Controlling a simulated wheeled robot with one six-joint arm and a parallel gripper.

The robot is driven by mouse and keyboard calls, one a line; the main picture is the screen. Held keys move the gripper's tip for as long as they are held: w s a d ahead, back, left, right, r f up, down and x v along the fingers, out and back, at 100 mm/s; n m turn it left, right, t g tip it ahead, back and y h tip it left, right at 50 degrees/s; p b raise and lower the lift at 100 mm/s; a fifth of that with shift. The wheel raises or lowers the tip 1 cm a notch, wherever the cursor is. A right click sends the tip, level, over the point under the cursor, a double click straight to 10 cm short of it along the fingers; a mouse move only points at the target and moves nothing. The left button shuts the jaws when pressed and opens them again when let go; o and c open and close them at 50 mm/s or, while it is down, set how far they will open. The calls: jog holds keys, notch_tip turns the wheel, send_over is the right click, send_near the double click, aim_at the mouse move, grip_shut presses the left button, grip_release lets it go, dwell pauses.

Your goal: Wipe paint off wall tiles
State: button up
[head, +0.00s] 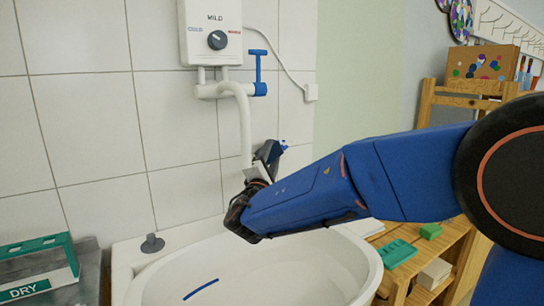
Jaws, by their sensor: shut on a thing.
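White wall tiles (95,120) with dark grout fill the left and middle of the head view. I see no clear paint mark on their visible part. My arm reaches in from the right above the sink, and my gripper (272,150) points up and away near the tiles behind the tap pipe. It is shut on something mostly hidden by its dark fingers. A small bit of blue shows at its tip, but I cannot tell whether this is the held thing or paint. The arm and gripper hide the tiles behind them.
A white sink (335,262) with a blue streak (201,289) stands below. A water heater (212,32) with a white spout (243,115) and blue lever (258,72) hangs above. A green "DRY" container (38,262) is lower left. A wooden shelf (445,255) is right.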

aim_at(278, 153)
jog(key=shift+w+a, duration=0.4)
jog(key=shift+w, duration=0.15)
jog(key=shift+d, duration=0.1)
dwell(0.3)
jog(key=shift+w+d, duration=1)
jog(key=shift+d, duration=0.45)
jog(key=shift+w+d, duration=1)
jog(key=shift+d, duration=0.45)
jog(key=shift+w+d, duration=1)
jog(key=shift+d, duration=0.45)
jog(key=shift+s+a, duration=1)
jog(key=shift+a, duration=0.5)
jog(key=shift+s+a, duration=1)
jog(key=shift+a, duration=0.55)
jog(key=shift+s+a, duration=1)
jog(key=shift+a, duration=0.5)
jog(key=shift+r, duration=0.4)
jog(key=shift+w+d, duration=0.45)
jog(key=shift+d, duration=0.4)
jog(key=shift+w+d, duration=0.4)
jog(key=shift+d, duration=0.45)
jog(key=shift+w+d, duration=1.1)
jog(key=shift+d, duration=0.3)
jog(key=shift+w+d, duration=1.05)
jog(key=shift+d, duration=0.35)
jog(key=shift+s+a, duration=0.55)
jog(key=shift+a, duration=0.25)
jog(key=shift+s+a, duration=0.55)
jog(key=shift+a, duration=0.2)
